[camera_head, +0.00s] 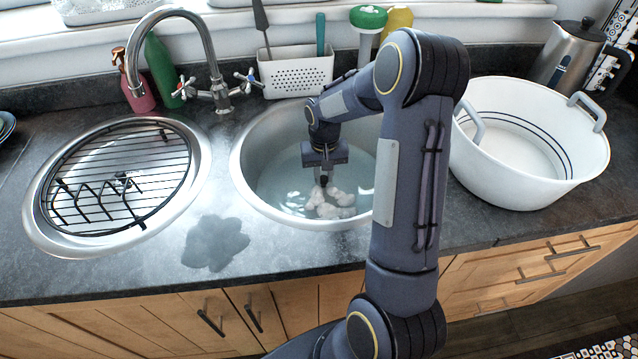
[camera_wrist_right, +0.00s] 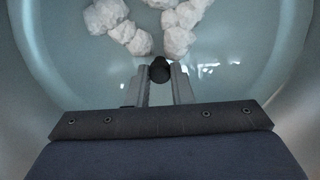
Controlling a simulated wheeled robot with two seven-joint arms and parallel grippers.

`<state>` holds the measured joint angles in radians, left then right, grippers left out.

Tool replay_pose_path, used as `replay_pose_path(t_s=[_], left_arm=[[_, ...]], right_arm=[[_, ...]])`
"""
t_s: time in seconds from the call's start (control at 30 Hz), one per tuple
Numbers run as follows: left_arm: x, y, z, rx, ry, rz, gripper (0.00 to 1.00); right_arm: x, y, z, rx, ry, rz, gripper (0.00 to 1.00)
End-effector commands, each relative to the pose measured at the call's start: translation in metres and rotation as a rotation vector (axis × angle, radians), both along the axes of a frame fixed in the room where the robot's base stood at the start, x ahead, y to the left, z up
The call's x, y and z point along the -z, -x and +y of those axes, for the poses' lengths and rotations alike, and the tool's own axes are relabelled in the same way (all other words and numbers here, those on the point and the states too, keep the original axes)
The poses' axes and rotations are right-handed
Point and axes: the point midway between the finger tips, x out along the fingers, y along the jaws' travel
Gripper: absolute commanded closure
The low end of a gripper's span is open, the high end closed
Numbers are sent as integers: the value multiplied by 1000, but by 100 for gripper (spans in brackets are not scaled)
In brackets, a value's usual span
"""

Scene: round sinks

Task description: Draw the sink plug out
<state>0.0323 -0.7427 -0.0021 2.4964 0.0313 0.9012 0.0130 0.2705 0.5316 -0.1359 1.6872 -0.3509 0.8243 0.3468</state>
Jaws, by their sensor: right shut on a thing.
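The right-hand round sink (camera_head: 272,150) holds water with several white foam clumps (camera_head: 335,204) on it. My right gripper (camera_head: 323,182) reaches down into this sink, just above or at the water. In the right wrist view its two fingers (camera_wrist_right: 160,82) are closed on a small black round knob, which I take as the sink plug (camera_wrist_right: 159,68). The rest of the plug below the knob is hidden, so I cannot tell whether it sits in the drain. The foam clumps lie just beyond the fingertips in the wrist view (camera_wrist_right: 178,40). My left gripper is not in view.
A left sink with a black wire rack (camera_head: 120,180) stands beside it. A chrome tap (camera_head: 215,75) rises behind, between the sinks. A white tub (camera_head: 530,145) is to the right. A white caddy (camera_head: 297,75) stands at the back. A wet patch (camera_head: 215,242) marks the front counter.

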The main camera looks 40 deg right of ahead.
Motion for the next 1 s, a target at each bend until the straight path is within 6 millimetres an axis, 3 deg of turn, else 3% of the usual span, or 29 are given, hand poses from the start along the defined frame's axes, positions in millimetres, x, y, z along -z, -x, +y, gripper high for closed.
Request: replay_pose_path(t_s=[1.0], left_arm=[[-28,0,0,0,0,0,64]], right_arm=[[-39,0,0,0,0,0,100]])
